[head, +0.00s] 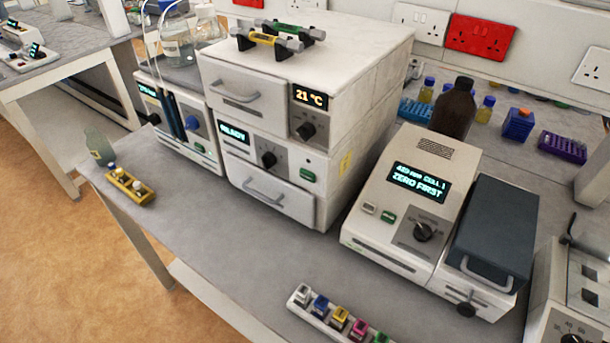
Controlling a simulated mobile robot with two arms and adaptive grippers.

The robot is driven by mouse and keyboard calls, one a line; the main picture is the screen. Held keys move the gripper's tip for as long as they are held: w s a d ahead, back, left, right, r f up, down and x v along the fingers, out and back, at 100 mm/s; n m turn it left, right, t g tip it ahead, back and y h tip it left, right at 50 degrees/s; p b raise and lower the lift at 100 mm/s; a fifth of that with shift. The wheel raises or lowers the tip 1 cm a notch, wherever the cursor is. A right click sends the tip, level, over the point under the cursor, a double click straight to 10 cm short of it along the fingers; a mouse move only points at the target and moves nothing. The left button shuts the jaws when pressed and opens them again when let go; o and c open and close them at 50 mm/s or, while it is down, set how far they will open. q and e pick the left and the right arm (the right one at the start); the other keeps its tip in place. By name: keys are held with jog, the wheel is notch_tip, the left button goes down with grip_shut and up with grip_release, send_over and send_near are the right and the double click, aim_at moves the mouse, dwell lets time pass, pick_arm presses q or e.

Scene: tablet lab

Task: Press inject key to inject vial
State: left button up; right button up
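Neither of my grippers is in view. A small yellow rack (122,187) with a few small vials (114,170) stands at the left end of the bench. A white stacked instrument (340,150) stands at the middle back. Its upper display (309,96) reads "21 °C" and its lower display (234,133) appears to read "READY". A green key (307,175) is on its lower front, beside a black knob (268,160). I cannot read any key label, so I cannot tell which key is the inject key.
An instrument reading "ZERO FIRST" (417,182) with a dark lid (497,230) stands right. A white rack of coloured-capped items (322,322) lies at the front edge. A pump-like unit (180,125) stands left. The grey bench (225,215) is clear between the racks.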

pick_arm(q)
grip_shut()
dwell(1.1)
